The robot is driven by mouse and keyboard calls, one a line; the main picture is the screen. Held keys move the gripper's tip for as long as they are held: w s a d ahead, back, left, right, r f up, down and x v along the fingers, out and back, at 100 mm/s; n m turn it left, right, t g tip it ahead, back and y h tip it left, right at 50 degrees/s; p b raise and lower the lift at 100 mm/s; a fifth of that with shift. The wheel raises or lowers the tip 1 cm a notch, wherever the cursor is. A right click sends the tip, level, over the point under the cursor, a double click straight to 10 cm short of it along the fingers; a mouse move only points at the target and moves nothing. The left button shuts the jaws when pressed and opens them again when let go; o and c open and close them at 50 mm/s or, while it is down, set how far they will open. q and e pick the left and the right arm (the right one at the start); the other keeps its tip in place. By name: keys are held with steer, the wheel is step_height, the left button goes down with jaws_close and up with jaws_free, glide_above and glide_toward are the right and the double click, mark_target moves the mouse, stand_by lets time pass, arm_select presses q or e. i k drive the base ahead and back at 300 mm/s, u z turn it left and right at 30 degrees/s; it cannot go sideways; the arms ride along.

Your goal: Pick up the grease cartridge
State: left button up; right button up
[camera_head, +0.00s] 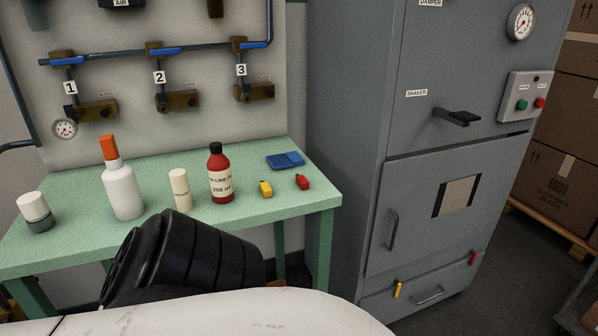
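The grease cartridge appears to be the cream cylinder (180,190) standing upright on the green table (80,239), between the white orange-capped bottle (123,191) and the red bottle (221,179). It has a small label too blurred to read for certain. Nothing touches it. Neither of my grippers shows in the head view. A black ribbed part and a white part of my own body cover the bottom of the picture and hide some of the table's front edge.
A white and grey jar (35,212) stands at the table's left. A yellow item (265,189), a red item (302,182) and a blue item (285,161) lie at its right. Behind is a panel with pipes and valves (160,101). A grey cabinet (345,130) stands right of the table.

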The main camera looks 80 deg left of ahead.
mark_target(179, 184)
steer(key=z, duration=0.2)
steer(key=k, duration=1.4)
steer(key=u, duration=1.15)
